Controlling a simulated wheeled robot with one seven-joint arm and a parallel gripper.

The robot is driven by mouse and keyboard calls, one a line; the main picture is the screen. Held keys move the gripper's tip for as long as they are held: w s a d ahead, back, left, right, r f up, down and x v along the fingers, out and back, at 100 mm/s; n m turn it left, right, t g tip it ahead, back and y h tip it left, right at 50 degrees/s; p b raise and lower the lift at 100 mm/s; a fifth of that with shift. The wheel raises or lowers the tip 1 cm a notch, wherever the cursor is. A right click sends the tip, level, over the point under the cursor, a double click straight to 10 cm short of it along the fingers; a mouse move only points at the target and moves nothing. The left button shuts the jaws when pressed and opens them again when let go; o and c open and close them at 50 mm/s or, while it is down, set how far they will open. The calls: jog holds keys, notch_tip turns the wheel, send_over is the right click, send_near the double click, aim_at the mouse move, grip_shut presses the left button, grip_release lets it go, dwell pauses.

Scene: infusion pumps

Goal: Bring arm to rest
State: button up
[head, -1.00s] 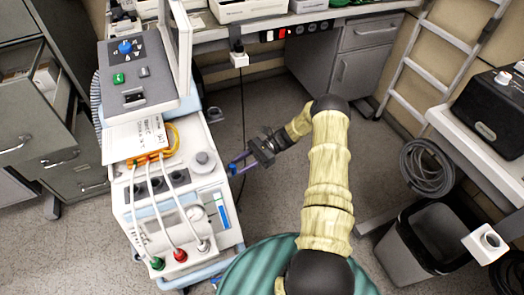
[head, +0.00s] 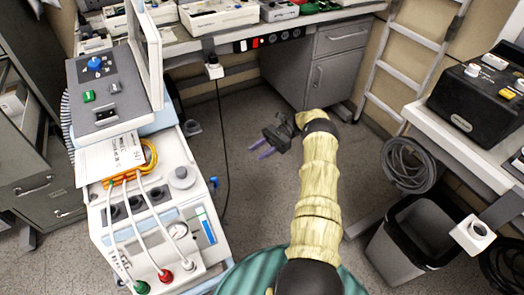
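My arm (head: 318,185) reaches forward from the bottom of the head view, over the open floor.
The medical machine carries cables, a paper card (head: 111,156) and a grey control panel (head: 115,90). A workbench with a grey cabinet (head: 322,65) stands at the back. A bin (head: 405,245), coiled cable (head: 408,165) and ladder (head: 410,60) are on the right. Floor between is free.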

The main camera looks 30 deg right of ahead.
jog(key=shift+d, duration=0.45)
jog(key=s+a+r+n+h, duration=0.2)
jog(key=a+r+n+h, duration=0.55)
jog(key=a, duration=0.55)
jog(key=s+a+r+n+t+h, duration=0.25)
jog(key=s+r+n+h, duration=0.2)
jog(key=s, duration=0.45)
jog(key=s+a+r+n+t+h, duration=0.25)
jog(key=s+r+n+h, duration=0.2)
jog(key=s, duration=0.45)
notch_tip(320, 180, up, 25)
jog(key=p, duration=2.4)
jog(key=shift+d+t, duration=0.2)
jog(key=shift+t, duration=0.2)
